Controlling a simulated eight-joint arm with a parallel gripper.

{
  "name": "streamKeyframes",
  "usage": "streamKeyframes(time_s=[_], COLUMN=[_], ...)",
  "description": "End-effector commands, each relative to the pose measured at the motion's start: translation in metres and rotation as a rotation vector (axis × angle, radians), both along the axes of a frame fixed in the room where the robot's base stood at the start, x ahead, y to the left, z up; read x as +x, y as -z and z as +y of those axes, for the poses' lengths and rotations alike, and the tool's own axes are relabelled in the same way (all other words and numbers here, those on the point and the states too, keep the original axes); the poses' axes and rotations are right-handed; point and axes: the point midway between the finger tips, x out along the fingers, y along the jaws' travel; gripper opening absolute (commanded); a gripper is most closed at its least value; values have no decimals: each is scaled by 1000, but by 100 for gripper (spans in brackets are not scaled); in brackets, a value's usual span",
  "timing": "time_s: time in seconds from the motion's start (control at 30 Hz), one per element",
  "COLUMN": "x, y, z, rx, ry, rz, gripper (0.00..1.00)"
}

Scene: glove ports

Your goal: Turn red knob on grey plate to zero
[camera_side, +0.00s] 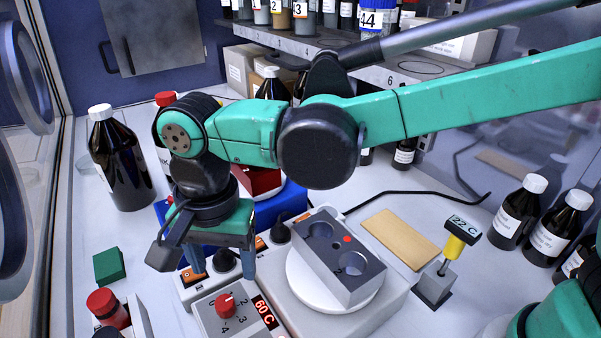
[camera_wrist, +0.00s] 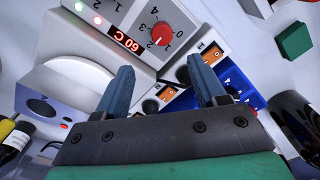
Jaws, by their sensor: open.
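The red knob (camera_side: 225,305) sits on a grey plate (camera_side: 208,321) with digits around it, beside a red 60 C display (camera_side: 264,312). It also shows in the wrist view (camera_wrist: 162,34), with the grey plate (camera_wrist: 185,14) around it. Its white mark points to the lower left there, away from the 0; the exact digit is unclear. My gripper (camera_side: 219,262) is open and empty, pointing down just behind the knob in the side view. In the wrist view the gripper's fingertips (camera_wrist: 160,68) are spread, with the knob beyond the gap, not touched.
A grey block with round holes (camera_side: 322,255) stands on a white round plate right of the knob. Black knobs with orange switches (camera_side: 280,233) lie behind. Brown bottles (camera_side: 124,165) stand around.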

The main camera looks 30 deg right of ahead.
Motion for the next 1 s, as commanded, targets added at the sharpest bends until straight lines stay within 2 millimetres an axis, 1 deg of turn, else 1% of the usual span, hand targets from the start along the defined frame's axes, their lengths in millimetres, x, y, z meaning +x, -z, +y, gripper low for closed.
streamKeyframes(time_s=[0.03,0.13,0.27,0.4,0.53,0.67,0.87,0.9,0.93,0.97,1.0], x=[-3,-5,-5,-5,-5,-5,-5,-5,-5,-5,-5], y=[4,9,23,43,56,62,63,63,63,63,63], z=[7,13,14,13,13,13,13,13,13,13,13], rx=[-9,-19,-20,-19,-18,-18,-18,-18,-18,-18,-18], ry=[12,34,39,39,38,38,38,38,38,38,38], rz=[11,21,23,22,21,21,21,21,21,21,21], gripper=[64,64,64,64,64,64,64,58,50,41,30])
